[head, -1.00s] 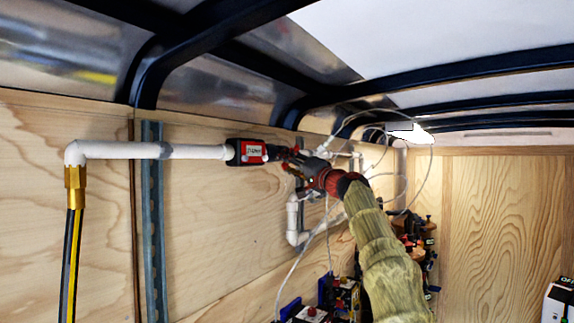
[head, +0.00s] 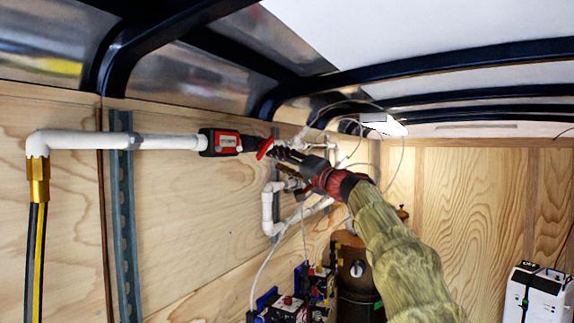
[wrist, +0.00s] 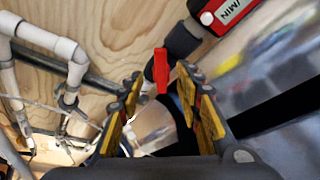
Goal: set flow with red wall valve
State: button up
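The red wall valve handle (head: 265,149) sits on the white pipe line, just right of the black and red flow meter (head: 225,142). In the wrist view the red handle (wrist: 161,70) stands upright on its dark fitting, between and beyond my fingertips. My gripper (head: 283,153) is at the right of the handle in the head view. In the wrist view my gripper (wrist: 156,98) has its yellow-padded fingers spread with a gap between them. The fingers do not appear to press on the handle. The exact depth gap to it is hard to tell.
White pipe (head: 165,142) runs along the plywood wall (head: 190,200). More white pipes (head: 268,208) and thin tubes hang behind my gripper. A brown tank (head: 352,265) stands below my arm. A white unit (head: 535,293) is at the far right. Dark ceiling ribs (head: 400,67) are overhead.

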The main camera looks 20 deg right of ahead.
jog(key=shift+v, duration=1.35)
